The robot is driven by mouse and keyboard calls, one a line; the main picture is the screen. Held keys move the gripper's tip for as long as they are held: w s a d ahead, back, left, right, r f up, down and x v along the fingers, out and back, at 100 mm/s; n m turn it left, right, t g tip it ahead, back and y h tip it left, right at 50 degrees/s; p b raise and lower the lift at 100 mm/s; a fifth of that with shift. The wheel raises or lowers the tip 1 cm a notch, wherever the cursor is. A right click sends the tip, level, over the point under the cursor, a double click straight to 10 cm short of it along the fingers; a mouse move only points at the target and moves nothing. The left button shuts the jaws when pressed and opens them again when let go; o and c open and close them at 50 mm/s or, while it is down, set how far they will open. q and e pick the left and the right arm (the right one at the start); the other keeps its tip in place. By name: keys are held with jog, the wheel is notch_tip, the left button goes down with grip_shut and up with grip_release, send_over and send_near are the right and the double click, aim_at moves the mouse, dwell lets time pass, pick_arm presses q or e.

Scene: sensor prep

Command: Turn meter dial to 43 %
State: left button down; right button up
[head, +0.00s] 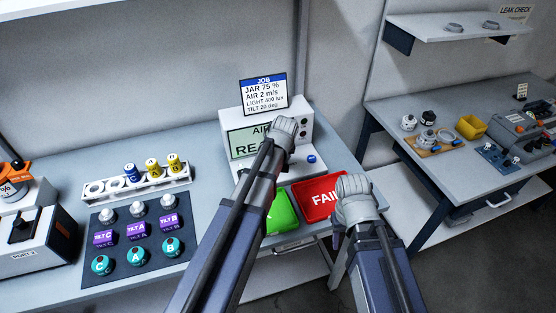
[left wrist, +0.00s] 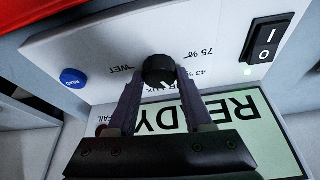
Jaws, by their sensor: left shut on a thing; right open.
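The meter (head: 310,125) is a white box at the back of the bench, with a green screen (left wrist: 225,125) reading READY. Its black round dial (left wrist: 159,70) shows in the left wrist view, with printed marks around it, among them WET, 75 % and 43 %. My left gripper (head: 286,132) is in front of the meter, its two fingers shut on the dial's sides. In the head view it hides the dial. A white line shows on the dial, but I cannot tell which mark it points to. My right gripper (head: 355,188) is open beside the red FAIL tray.
A job card (head: 264,92) stands on the meter. A rocker switch (left wrist: 266,46) and a blue button (left wrist: 73,78) flank the dial. The green tray (head: 283,212) and red FAIL tray (head: 318,198) lie in front. A jar rack (head: 105,190) and dark mat (head: 118,222) are left.

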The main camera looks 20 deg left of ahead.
pick_arm(q)
jog(key=n, duration=0.1)
jog(key=n+y, duration=0.1)
jog(key=n, duration=0.1)
jog(key=shift+w+d+n+g, duration=0.15)
jog(key=shift+n+g, duration=0.15)
jog(key=shift+n+g+y, duration=0.4)
jog(key=shift+n+g, duration=0.2)
jog(key=shift+n, duration=1.2)
jog(key=shift+c, duration=1.5)
grip_release()
jog(key=shift+r, duration=0.1)
jog(key=p+v, duration=0.7)
jog(key=shift+d+r, duration=0.15)
jog(key=shift+r, duration=0.1)
